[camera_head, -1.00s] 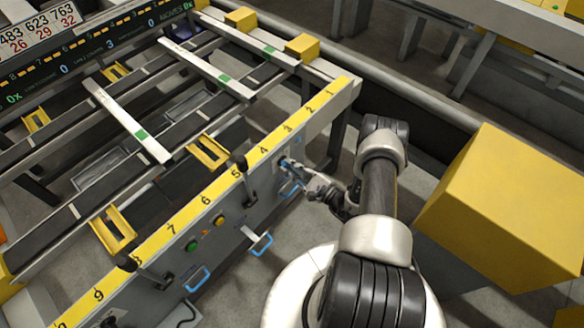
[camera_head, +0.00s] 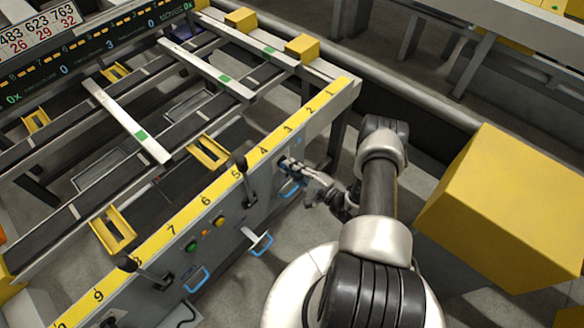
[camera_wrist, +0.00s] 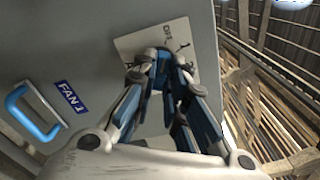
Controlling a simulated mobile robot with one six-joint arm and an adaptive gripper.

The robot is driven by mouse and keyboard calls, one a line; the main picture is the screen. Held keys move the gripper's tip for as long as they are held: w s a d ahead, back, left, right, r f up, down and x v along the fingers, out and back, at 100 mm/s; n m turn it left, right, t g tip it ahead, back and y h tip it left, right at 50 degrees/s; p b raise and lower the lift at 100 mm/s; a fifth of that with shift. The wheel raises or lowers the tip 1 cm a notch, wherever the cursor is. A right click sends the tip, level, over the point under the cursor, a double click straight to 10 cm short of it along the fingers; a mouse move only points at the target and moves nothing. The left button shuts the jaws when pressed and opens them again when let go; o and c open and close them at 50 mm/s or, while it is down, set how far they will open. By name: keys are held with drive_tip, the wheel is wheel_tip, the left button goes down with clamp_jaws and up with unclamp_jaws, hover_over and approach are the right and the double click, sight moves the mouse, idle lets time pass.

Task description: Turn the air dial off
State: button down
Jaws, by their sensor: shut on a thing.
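The air dial (camera_wrist: 162,64) sits on a light square plate (camera_wrist: 132,44) with dark marks and lettering, on the grey front panel of the runout table. My gripper (camera_wrist: 162,56) is shut on the dial, its fingertips on either side of it. The fingers hide most of the dial, so I cannot tell where it points. In the head view my gripper (camera_head: 287,165) reaches the panel below the yellow numbered strip (camera_head: 206,201), near the 3 and 4.
A blue handle (camera_wrist: 32,113) and a FAN 1 label (camera_wrist: 71,96) are left of the plate in the wrist view. A black lever (camera_head: 244,180) and green and orange buttons are further along the panel. A large yellow box (camera_head: 505,205) stands at right.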

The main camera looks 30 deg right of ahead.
drive_tip(key=c, duration=1.6)
unclamp_jaws()
drive_tip(key=v, duration=1.2)
